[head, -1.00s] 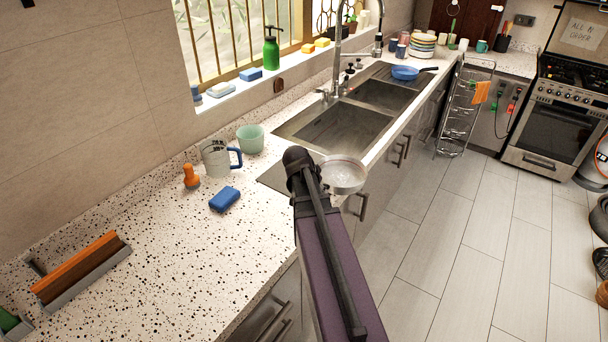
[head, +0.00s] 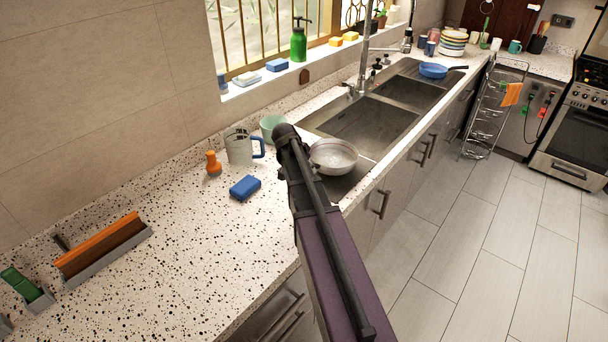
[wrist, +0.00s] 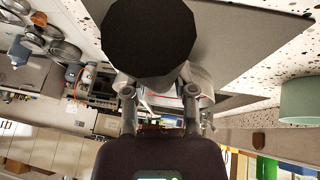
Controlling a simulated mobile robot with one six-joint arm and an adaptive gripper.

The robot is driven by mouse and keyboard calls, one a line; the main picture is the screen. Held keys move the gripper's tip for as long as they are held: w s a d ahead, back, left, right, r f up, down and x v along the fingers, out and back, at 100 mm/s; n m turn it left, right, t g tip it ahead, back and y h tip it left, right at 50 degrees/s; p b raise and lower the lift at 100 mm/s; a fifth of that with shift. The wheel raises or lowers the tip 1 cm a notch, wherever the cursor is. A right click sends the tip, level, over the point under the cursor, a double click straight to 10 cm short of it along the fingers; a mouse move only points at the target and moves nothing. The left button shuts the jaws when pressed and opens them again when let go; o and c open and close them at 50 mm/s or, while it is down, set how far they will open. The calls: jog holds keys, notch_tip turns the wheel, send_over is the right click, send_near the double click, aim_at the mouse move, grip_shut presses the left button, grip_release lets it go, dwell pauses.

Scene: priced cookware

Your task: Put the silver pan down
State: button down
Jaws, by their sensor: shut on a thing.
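The silver pan (head: 333,157) shows in the head view as a shallow round bowl, just right of the end of my arm. It appears over the dark flat panel (head: 345,187) at the near end of the sink; I cannot tell whether it touches it. In the wrist view, a pale metallic part of the pan (wrist: 207,84) shows behind the fingers. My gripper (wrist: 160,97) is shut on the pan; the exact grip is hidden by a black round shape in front. In the head view my arm hides the gripper.
A measuring jug (head: 240,147), a pale green cup (head: 270,126), an orange stamp-like object (head: 213,163) and a blue sponge (head: 245,187) stand left of my arm. The double sink (head: 365,125) lies beyond the pan.

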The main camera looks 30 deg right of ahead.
jog(key=shift+w+a, duration=0.2)
jog(key=shift+w, duration=0.3)
jog(key=shift+w+a+f, duration=0.2)
jog(key=shift+w, duration=0.55)
notch_tip(320, 180, down, 3)
jog(key=b, duration=0.3)
jog(key=shift+s+f+b, duration=0.15)
jog(key=shift+b, duration=0.2)
jog(key=shift+c, duration=2.1)
grip_release()
